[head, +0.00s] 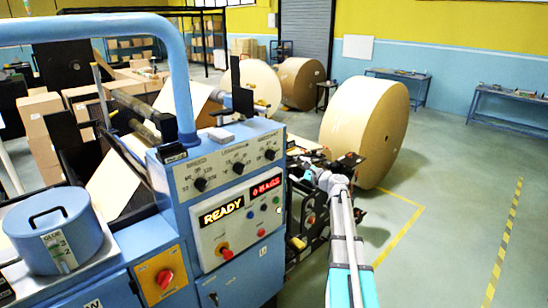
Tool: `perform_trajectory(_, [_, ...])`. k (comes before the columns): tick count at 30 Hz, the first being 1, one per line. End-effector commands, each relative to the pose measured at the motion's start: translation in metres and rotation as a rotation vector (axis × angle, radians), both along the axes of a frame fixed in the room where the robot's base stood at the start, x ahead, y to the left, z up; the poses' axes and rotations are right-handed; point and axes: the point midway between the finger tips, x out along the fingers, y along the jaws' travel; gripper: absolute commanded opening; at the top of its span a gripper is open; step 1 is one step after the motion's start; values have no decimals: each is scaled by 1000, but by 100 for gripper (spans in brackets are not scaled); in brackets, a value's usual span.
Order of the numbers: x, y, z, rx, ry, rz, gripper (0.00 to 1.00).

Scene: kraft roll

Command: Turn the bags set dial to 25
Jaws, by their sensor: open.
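The blue control panel (222,165) has a row of three black dials on its upper face. The left dial (200,184) is under a label that looks like SPEED, and the middle dial (238,168) has a label I cannot read surely. The right dial (270,154) is probably the bags set dial; its label and pointer are too small to read. A red display (265,187) reads 0 BAGS. My gripper (303,168) is open, just right of the panel's edge and apart from the dials. The wrist partly hides its fingers.
A READY display (222,210), small buttons and a red knob (226,253) sit below the dials. A blue tube rail (178,75) arches over the panel's left. A glue pot (47,232) stands left. A large kraft roll (365,130) stands behind my arm. The right floor is clear.

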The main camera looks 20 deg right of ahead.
Motion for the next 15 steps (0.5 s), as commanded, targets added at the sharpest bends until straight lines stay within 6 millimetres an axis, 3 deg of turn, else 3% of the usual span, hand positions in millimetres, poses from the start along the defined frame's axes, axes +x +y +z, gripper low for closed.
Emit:
perform_trajectory(8, [20, 6, 0, -1, 0, 1, 99])
perform_trajectory(15, [52, 17, 0, -1, 0, 1, 99])
